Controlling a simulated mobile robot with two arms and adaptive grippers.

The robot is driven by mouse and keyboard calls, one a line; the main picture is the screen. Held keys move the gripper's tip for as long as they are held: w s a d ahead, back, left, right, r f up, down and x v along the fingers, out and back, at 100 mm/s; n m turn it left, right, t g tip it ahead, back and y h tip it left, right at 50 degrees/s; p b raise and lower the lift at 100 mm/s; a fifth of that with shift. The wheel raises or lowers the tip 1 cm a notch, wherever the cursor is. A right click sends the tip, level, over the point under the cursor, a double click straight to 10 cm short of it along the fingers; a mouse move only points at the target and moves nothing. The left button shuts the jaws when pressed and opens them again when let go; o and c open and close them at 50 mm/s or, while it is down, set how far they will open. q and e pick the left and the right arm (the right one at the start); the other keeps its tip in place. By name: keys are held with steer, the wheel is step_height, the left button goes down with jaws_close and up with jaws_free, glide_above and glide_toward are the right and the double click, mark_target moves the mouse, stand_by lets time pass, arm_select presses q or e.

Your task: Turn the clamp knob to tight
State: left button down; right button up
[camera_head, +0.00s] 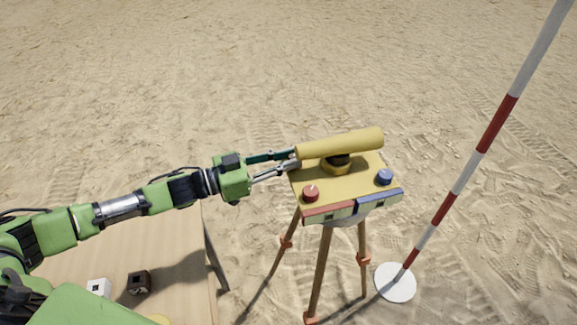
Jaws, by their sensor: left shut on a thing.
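A yellow instrument with a long yellow tube (345,143) on top stands on a tripod. On its plate (315,176) are a red knob (310,193) at the front left and a blue knob (384,177) at the right. I cannot tell which is the clamp knob or how either is set. My left gripper (296,159) reaches in from the left, its fingertips at the tube's left end, shut on it. The exact contact is too small to see. The gripper is apart from both knobs. My right gripper is not in view.
A red and white striped pole (465,175) leans up from a white disc (395,282) at the right. A wooden table (185,235) at the lower left bears a white block (98,287) and a dark brown block (138,282). Open sand lies behind.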

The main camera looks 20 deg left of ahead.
arm_select(q)
steer(key=m+g+h+b, duration=0.2)
steer(key=m+g, duration=0.1)
steer(key=shift+w+a+f+g+b, duration=0.15)
steer(key=shift+w+g+b, duration=0.15)
steer(key=shift+w, duration=0.05)
steer(key=m+g+b, duration=0.2)
steer(key=g+b, duration=0.1)
steer(key=m+g+h+b, duration=0.1)
steer(key=m+g+b, duration=0.1)
steer(key=g+b, duration=0.1)
steer(key=m+g+h+b, duration=0.1)
steer(key=g+b, duration=0.1)
steer(key=b, duration=0.2)
steer(key=shift+w+f+m+g, duration=0.1)
steer(key=shift+w+m+g, duration=0.2)
steer(key=shift+m+g, duration=0.1)
steer(key=shift+r+m+g+b, duration=0.2)
steer(key=shift+m+g+b, duration=0.3)
steer(key=shift+g+b, duration=0.6)
steer(key=shift+r, duration=0.1)
steer(key=c, duration=1.8)
jaws_free()
steer(key=shift+c, duration=0.2)
